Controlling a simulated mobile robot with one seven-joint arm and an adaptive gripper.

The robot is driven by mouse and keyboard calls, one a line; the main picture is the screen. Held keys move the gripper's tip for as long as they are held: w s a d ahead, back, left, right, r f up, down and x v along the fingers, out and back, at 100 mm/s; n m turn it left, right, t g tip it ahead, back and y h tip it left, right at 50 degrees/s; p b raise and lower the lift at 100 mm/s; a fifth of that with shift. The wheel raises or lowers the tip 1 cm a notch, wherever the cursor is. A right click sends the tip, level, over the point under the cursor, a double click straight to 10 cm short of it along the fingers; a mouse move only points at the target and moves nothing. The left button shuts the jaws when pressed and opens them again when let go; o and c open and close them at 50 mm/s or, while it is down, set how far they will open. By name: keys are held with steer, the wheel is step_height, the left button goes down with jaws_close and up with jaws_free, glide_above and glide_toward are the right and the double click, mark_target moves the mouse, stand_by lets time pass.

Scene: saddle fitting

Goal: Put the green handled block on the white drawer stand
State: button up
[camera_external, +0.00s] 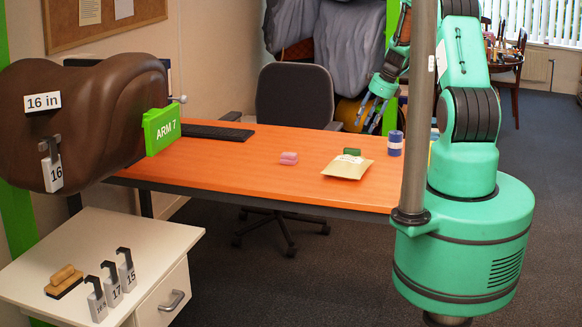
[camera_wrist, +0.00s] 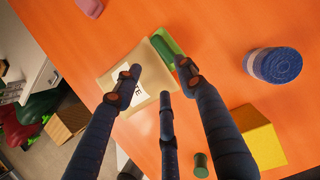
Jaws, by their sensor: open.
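The green handled block (camera_external: 352,151) lies on the orange table behind a beige padded packet, which partly hides it. In the wrist view the green block (camera_wrist: 168,38) is at the packet's upper right edge, with one fingertip overlapping it in the picture. My gripper (camera_external: 371,115) has its fingers spread above the table's far side. In the wrist view my gripper (camera_wrist: 160,82) is open, with nothing between its fingers. The white drawer stand (camera_external: 130,240) is at the lower left, with a pull handle on its drawer. Its white side also shows in the wrist view (camera_wrist: 38,75).
The beige packet (camera_external: 347,170) lies next to the block. A pink block (camera_external: 288,158) is to its left and a blue roll (camera_external: 395,143) to its right. The stand holds a wooden handled block (camera_external: 64,281) and several numbered tags; its right rear top is bare. A brown saddle (camera_external: 85,115) overhangs it.

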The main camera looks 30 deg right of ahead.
glide_above(353, 149)
steer(key=s+d, duration=0.1)
steer(key=s, duration=0.1)
step_height(353, 149, down, 6)
steer(key=shift+d+f+b, duration=0.1)
steer(key=shift+f+b, duration=0.15)
steer(key=shift+b, duration=0.1)
steer(key=shift+b+x, duration=0.45)
steer(key=shift+x, duration=2.15)
steer(key=shift+w, duration=0.15)
jaws_close()
steer(key=shift+d+r, duration=0.1)
step_height(353, 149, up, 10)
steer(key=p, duration=0.1)
